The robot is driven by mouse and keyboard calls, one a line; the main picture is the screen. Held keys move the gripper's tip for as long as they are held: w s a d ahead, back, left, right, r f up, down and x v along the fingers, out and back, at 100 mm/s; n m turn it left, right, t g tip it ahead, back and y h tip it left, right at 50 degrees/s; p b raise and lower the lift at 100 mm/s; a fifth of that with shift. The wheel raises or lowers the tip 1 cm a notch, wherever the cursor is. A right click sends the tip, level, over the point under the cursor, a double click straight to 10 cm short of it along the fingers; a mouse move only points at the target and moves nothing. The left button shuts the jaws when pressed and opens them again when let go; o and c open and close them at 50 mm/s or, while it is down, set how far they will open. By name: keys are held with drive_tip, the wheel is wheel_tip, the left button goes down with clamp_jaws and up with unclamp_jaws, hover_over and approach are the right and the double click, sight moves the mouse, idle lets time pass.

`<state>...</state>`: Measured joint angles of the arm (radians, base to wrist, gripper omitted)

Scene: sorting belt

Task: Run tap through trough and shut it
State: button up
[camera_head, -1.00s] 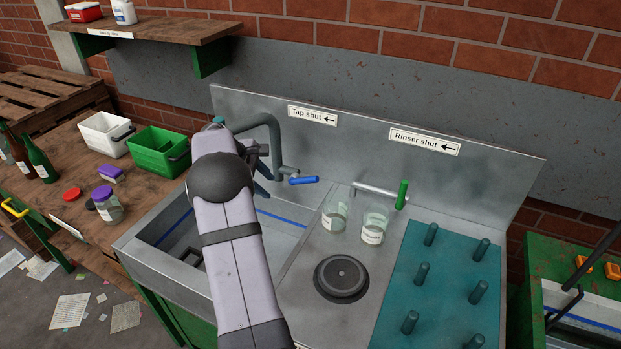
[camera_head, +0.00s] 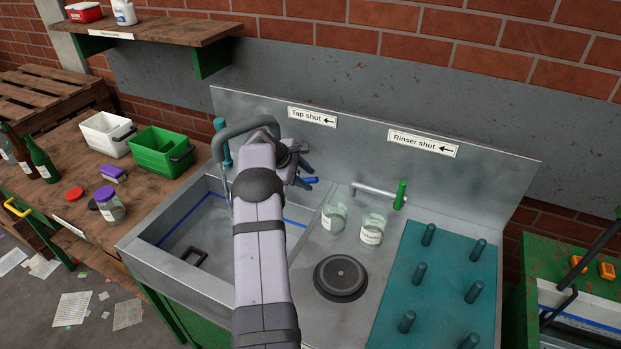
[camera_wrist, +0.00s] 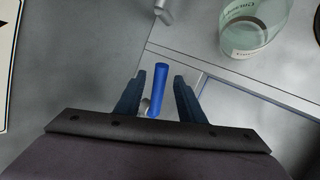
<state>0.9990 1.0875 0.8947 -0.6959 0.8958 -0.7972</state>
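The blue tap lever (camera_head: 311,180) sticks out to the right at the back of the trough (camera_head: 175,268). The grey tap spout (camera_head: 222,143) arches over the trough, partly hidden by my arm. My gripper (camera_head: 306,174) is at the lever. In the wrist view, the blue lever (camera_wrist: 160,88) stands between the two open fingers of my gripper (camera_wrist: 160,88), with gaps on both sides. A "Tap shut" sign (camera_head: 312,117) with a left arrow is on the back panel.
Two glass jars (camera_head: 334,217) (camera_head: 372,230) stand right of the trough, near the green rinser handle (camera_head: 400,195). A black round disc (camera_head: 340,277) and a teal peg mat (camera_head: 440,285) lie in front and right. A dark square frame (camera_head: 188,259) lies in the trough.

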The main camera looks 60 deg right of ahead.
drive_tip(key=shift+p+x, duration=0.35)
drive_tip(key=shift+x, duration=1.05)
clamp_jaws()
